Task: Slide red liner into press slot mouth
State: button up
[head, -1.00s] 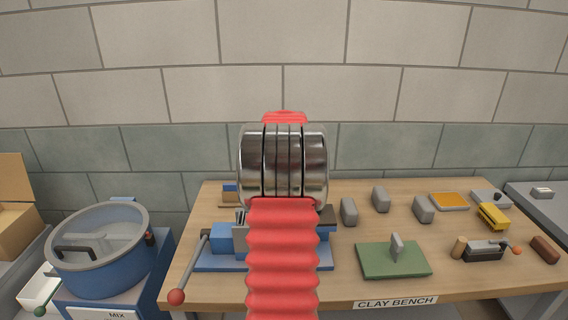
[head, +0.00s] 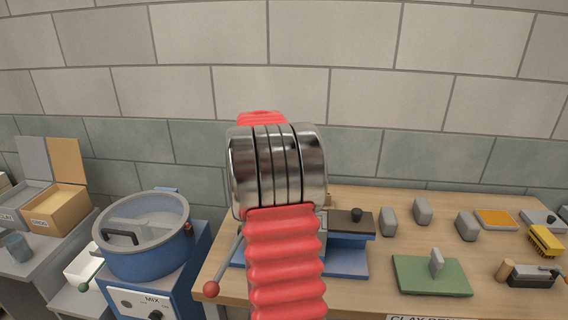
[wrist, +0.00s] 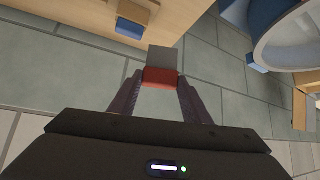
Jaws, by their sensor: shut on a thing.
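In the wrist view my gripper (wrist: 159,88) is shut on the red liner (wrist: 160,76), which shows as a red block with a flat grey part beyond it. The liner is held in the air, apart from the bench. The head view does not show the gripper or liner. The press (head: 347,258) stands on the bench in the head view, with a blue base, a dark top plate and a lever with a red ball (head: 211,289). My arm covers much of the press, and its slot mouth cannot be made out.
The wooden bench (head: 400,196) also holds grey blocks (head: 423,211), a green board (head: 432,276) and a yellow brush (head: 545,240). A blue mixer pot (head: 147,255) stands left of the bench. The wrist view shows a blue block (wrist: 130,28) by the bench edge.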

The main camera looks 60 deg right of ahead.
jog(key=w+a+r+n+t+y, duration=0.15)
jog(key=w+a, duration=0.45)
jog(key=a, duration=0.7)
jog(key=w+a+n+y, duration=0.1)
jog(key=w+a+n, duration=0.35)
jog(key=a, duration=0.85)
jog(key=w+a+r+t+y, duration=0.1)
jog(key=w+a+y, duration=0.1)
jog(key=w+a, duration=0.85)
jog(key=s+a+n+y, duration=0.1)
jog(key=s+a+n, duration=0.1)
jog(key=a, duration=1.5)
jog(key=shift+r+n+y, duration=0.35)
jog(key=shift+r+n, duration=0.05)
jog(key=shift+s+a, duration=0.1)
jog(key=shift+s, duration=0.15)
